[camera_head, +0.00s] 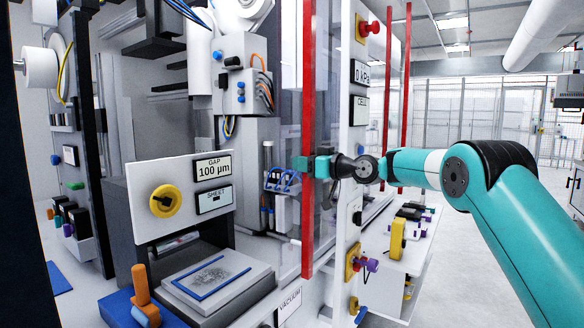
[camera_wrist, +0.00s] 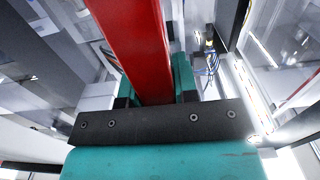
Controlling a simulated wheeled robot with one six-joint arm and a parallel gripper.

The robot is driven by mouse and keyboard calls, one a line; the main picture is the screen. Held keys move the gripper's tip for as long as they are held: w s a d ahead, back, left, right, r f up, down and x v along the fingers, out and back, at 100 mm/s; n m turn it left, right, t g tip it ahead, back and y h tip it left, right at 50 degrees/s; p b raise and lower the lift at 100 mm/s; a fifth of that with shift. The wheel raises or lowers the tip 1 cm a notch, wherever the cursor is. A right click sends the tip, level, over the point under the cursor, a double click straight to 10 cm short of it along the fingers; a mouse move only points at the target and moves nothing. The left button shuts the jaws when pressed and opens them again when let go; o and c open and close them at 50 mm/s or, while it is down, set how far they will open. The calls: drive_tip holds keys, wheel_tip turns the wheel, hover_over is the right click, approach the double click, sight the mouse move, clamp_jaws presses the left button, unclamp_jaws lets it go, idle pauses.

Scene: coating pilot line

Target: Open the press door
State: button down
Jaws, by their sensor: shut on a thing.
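A long upright red bar (camera_head: 307,90) stands in front of the press, and a clear panel seems to adjoin it, likely the press door. My gripper (camera_head: 311,165) is shut on this red bar a little below its mid-height, reaching in from the right. In the wrist view the red bar (camera_wrist: 135,45) runs between the two teal fingers of my gripper (camera_wrist: 155,85). Finger contact is partly hidden behind the bar and the dark palm plate. I cannot tell clearly how far the door stands open.
A white post (camera_head: 350,120) with a red button (camera_head: 369,27) and gauge stands just right of my gripper. More red bars (camera_head: 388,100) stand behind it. Clear floor lies at right.

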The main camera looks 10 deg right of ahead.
drive_tip(key=shift+w+d, duration=0.4)
drive_tip(key=shift+w, duration=0.2)
drive_tip(key=shift+r, duration=0.1)
drive_tip(key=c, duration=0.9)
unclamp_jaws()
drive_tip(key=b+v, duration=0.4)
drive_tip(key=v, duration=1.3)
drive_tip(key=shift+s+d+b, duration=0.1)
drive_tip(key=shift+d+b, duration=0.25)
drive_tip(key=shift+b, duration=0.05)
